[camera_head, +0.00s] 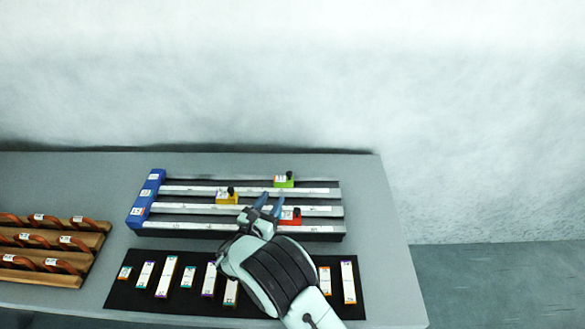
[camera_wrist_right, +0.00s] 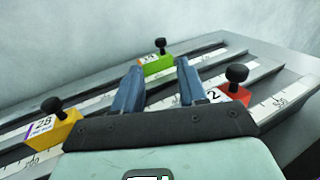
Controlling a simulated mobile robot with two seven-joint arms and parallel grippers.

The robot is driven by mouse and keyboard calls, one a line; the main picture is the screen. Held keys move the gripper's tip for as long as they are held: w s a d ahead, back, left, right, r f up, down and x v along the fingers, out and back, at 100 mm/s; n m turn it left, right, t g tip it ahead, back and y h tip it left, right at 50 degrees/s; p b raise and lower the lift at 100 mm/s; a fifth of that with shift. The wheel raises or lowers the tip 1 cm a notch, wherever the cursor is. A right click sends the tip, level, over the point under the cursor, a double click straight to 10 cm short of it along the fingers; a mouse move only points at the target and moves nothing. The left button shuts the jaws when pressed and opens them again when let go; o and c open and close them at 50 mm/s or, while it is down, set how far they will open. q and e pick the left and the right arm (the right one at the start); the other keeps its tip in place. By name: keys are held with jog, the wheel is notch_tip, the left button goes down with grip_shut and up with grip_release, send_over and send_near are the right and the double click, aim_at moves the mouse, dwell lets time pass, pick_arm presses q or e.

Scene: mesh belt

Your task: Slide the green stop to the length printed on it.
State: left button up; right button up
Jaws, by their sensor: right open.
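The green stop (camera_head: 283,180) with a black knob sits on the far rail, right of the middle. In the right wrist view the green stop (camera_wrist_right: 158,65) shows between and beyond my fingertips; its printed number is too small to read surely. My right gripper (camera_head: 269,204) is open and empty, on the near side of the green stop and apart from it. Its blue fingers (camera_wrist_right: 158,82) point toward the stop. The ruled rails (camera_head: 180,190) start at a blue end block (camera_head: 146,200) on the left. My left gripper is not in view.
A yellow stop (camera_head: 227,198) sits on the middle rail and a red stop (camera_head: 291,217) on the near rail, close to my fingers. A black mat (camera_head: 120,297) with several labelled blocks lies in front. Wooden racks (camera_head: 50,280) stand at left. The table's right end is clear.

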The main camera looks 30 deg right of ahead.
aim_at(289, 172)
jog(key=p+x, duration=0.1)
jog(key=x, duration=1.2)
jog(key=shift+p, duration=0.3)
jog(key=shift+c, duration=0.2)
grip_shut()
